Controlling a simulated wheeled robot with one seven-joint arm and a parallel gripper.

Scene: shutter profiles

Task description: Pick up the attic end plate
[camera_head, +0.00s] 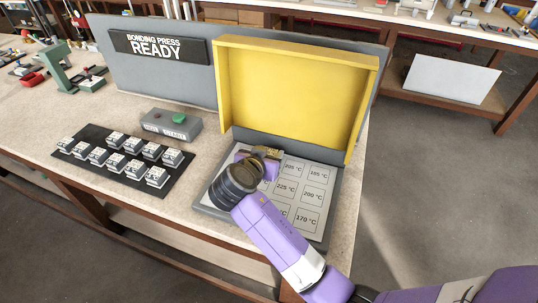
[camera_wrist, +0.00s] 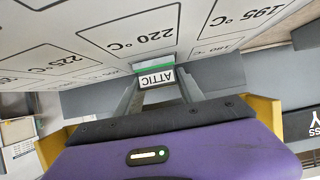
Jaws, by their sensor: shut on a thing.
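My gripper (camera_head: 264,160) is over the upper left part of the press's bed of temperature squares. In the wrist view, its two fingers (camera_wrist: 155,84) are shut on the attic end plate (camera_wrist: 154,77), a small piece with a white label reading ATTIC and a green edge. The plate is by the 220 °C square (camera_wrist: 128,36); I cannot tell whether it touches the bed. In the head view my gripper and arm hide the plate and some of the squares.
The press's yellow lid (camera_head: 295,88) stands open behind the bed. A black mat (camera_head: 115,173) with several small labelled blocks lies left. A grey button box (camera_head: 171,124) stands between them, below a sign reading BONDING PRESS READY (camera_head: 158,46).

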